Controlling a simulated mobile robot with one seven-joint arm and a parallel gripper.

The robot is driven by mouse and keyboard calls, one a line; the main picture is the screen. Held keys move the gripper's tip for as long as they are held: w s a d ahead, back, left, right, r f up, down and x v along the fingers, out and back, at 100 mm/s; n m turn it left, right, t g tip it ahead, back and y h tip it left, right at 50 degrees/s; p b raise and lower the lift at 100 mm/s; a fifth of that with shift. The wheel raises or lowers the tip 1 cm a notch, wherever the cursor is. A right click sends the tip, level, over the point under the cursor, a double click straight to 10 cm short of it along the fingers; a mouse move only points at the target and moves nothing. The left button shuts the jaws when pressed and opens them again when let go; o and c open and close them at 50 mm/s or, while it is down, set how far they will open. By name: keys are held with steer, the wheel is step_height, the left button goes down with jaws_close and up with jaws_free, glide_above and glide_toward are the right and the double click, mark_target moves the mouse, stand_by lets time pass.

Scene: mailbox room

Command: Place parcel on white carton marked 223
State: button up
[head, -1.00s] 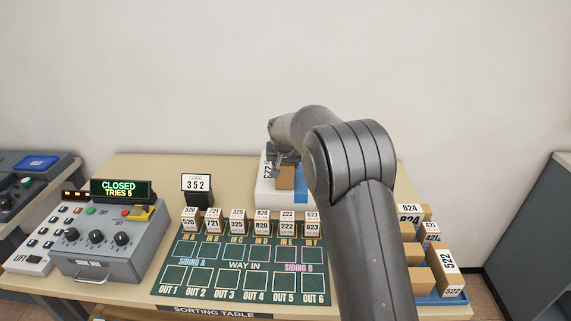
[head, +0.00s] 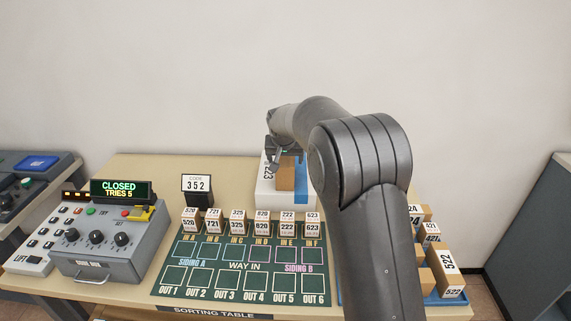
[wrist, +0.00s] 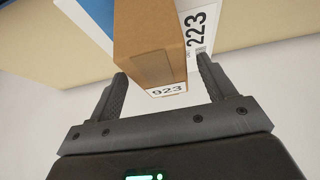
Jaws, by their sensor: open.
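The white carton (head: 266,200) with a blue stripe stands at the back of the table, and its label 223 also shows in the wrist view (wrist: 199,30). A brown parcel (head: 286,173) rests on the carton. In the wrist view the parcel (wrist: 150,45) carries a label 923 on its near end. My gripper (head: 273,150) is open at the parcel's upper part. In the wrist view its fingertips (wrist: 162,72) lie on either side of the parcel's labelled end, with a visible gap on the right; contact on the left is unclear.
Several small numbered parcels (head: 237,222) stand in a row on the green sorting board (head: 185,250). A code stand (head: 197,188) reads 352. A grey control box (head: 105,245) is at the left. More parcels (head: 443,272) sit in a blue tray at the right, partly hidden by my arm.

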steer(key=v, duration=0.8)
steer(key=s+d+r, duration=0.4)
steer(key=s+d, duration=0.3)
steer(key=s, duration=0.3)
steer(key=s+d+r, duration=0.4)
steer(key=s+d, duration=0.3)
steer(key=s, duration=0.4)
steer(key=s+d+f, duration=0.2)
steer(key=s+f, duration=0.1)
steer(key=s, duration=0.7)
steer(key=s+d+f, duration=0.3)
steer(key=s, duration=0.8)
steer(key=shift+s+f, duration=0.15)
steer(key=shift+s, duration=0.05)
